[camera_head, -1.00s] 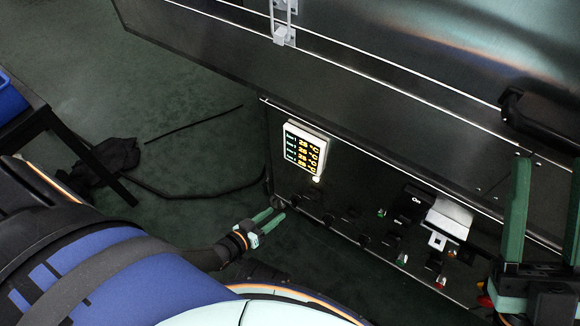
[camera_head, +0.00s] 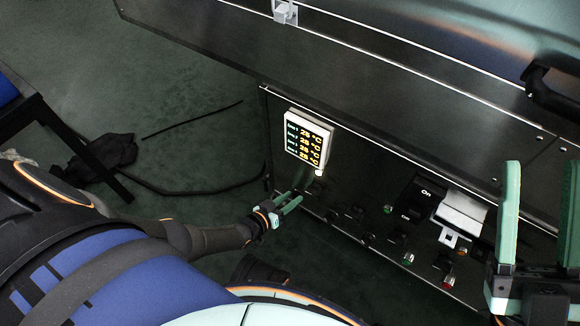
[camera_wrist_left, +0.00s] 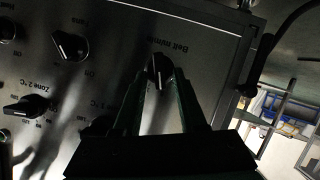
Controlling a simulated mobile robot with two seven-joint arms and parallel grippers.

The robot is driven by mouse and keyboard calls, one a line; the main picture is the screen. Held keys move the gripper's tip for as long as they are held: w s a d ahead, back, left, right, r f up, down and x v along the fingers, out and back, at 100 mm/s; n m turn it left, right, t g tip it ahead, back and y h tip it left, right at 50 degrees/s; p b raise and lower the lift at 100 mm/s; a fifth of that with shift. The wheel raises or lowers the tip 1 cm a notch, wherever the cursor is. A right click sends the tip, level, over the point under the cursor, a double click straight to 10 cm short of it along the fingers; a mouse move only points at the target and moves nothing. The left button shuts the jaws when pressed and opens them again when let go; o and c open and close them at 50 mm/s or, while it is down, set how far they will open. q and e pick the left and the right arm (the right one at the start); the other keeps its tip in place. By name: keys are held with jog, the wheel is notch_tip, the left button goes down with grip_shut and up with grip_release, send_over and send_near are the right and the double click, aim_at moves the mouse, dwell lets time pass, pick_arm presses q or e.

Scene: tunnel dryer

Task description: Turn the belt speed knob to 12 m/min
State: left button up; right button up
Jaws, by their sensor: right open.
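The belt speed knob (camera_wrist_left: 160,69), dark and round with a pale pointer line, is on the metal control panel (camera_wrist_left: 110,20) under the label "Belt m/min". My left gripper (camera_wrist_left: 163,82) is open, with its two fingertips either side of the knob's lower part; I cannot tell whether they touch it. The scale numbers around the knob are not readable. In the head view my left gripper (camera_head: 296,200) is at the left end of the dark panel and the knob cannot be made out there. My right gripper (camera_head: 541,170) is open and empty at the right edge.
Other knobs, including a Zone 2 °C knob (camera_wrist_left: 28,106) and another knob (camera_wrist_left: 70,45), sit beside the belt knob. A lit temperature display (camera_head: 309,140), an On switch (camera_head: 424,194) and small coloured buttons are on the panel. A black cable lies on the floor.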

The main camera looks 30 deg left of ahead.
pick_arm(q)
grip_shut()
jog(key=shift+d+r+m, duration=0.1)
jog(key=shift+m, duration=0.3)
jog(key=shift+m+y+p, duration=0.4)
jog(key=shift+m+y, duration=0.2)
jog(key=shift+o, duration=1.5)
grip_release()
